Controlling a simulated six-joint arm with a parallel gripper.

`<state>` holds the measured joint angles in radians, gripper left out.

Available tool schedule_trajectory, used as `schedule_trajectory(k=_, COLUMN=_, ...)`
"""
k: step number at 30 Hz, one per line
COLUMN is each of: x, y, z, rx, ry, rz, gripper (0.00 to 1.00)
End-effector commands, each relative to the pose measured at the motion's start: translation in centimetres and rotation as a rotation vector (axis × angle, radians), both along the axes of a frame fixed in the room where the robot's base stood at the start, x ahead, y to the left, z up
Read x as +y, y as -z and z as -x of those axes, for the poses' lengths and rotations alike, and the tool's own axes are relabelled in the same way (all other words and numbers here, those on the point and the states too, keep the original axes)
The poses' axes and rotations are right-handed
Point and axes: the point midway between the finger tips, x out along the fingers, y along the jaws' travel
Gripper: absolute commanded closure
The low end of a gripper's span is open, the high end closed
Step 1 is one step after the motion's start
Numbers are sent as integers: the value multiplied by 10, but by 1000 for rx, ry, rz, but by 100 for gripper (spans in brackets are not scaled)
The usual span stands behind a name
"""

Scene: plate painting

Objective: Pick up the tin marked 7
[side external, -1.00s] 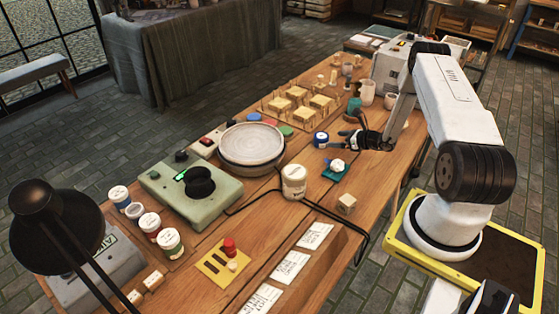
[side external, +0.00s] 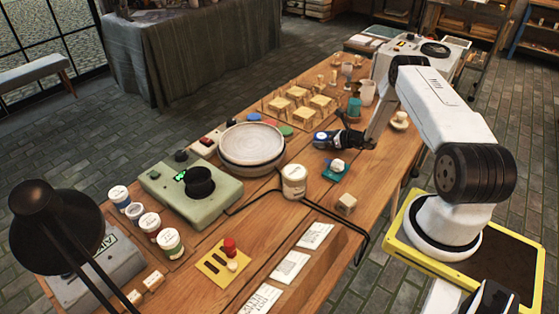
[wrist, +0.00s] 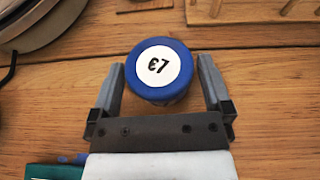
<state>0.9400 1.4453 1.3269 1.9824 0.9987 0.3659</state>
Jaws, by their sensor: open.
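A blue tin (wrist: 160,88) with a white round label stands upright on the table in the wrist view. Its label shows two characters, one looking like a 7; the other I cannot read surely. My gripper (wrist: 161,65) is open, one finger on each side of the tin, with a visible gap at both sides. In the side view the tin (side external: 320,137) is at the fingertips of my gripper (side external: 326,139), partly hidden by them.
A white lidded jar (side external: 293,180) and a large grey dish (side external: 251,148) stand to the left.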

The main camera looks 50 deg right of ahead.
Motion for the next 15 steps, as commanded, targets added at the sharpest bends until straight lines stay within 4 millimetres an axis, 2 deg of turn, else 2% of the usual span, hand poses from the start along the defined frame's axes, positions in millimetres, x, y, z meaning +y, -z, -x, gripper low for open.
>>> schedule_trajectory(k=5, x=1, y=4, z=-11, rx=-1, ry=0, rz=-1, gripper=0)
schedule_trajectory(k=15, x=1, y=5, z=-12, rx=-1, ry=0, rz=-1, gripper=0)
